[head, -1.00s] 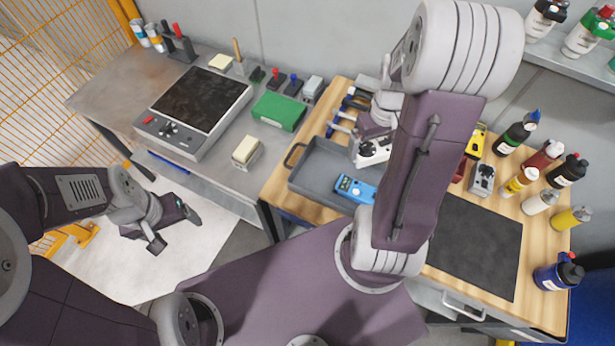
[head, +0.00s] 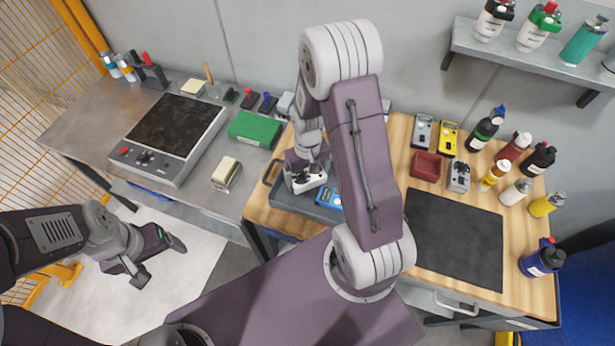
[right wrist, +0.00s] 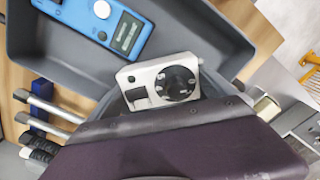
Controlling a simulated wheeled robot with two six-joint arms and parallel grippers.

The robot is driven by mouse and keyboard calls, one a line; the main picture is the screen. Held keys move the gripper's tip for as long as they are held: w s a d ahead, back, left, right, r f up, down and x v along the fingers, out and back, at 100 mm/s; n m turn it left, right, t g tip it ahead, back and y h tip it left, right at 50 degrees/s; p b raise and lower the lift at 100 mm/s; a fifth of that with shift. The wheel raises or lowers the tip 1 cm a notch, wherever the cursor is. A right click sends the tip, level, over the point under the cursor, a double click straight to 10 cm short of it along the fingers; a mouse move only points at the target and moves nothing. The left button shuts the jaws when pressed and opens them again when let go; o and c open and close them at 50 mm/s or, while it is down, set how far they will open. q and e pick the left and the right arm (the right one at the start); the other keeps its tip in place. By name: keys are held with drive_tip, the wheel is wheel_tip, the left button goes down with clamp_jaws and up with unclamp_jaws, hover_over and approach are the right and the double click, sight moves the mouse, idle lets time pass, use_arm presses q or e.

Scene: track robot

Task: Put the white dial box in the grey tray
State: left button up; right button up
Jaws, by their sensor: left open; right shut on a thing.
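The white dial box (head: 309,181) has a black dial and a dark switch. My right gripper (head: 303,170) is shut on it. In the head view the box is over the grey tray (head: 284,198); I cannot tell its height above the floor of the tray. In the right wrist view the box (right wrist: 162,83) shows in front of the tray wall (right wrist: 215,42), dial side visible, its near end hidden by the gripper. A blue meter (head: 329,199) lies in the tray beside the box.
A red bin (head: 427,167), a grey meter (head: 422,130), a yellow meter (head: 447,137) and several bottles stand right of my right arm. A black mat (head: 455,238) is clear. The left bench holds a green box (head: 255,128) and a scale (head: 170,140).

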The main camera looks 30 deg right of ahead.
drive_tip(key=shift+w+f, duration=0.15)
drive_tip(key=shift+f, duration=0.65)
drive_tip(key=shift+f, duration=0.1)
drive_tip(key=o, duration=1.3)
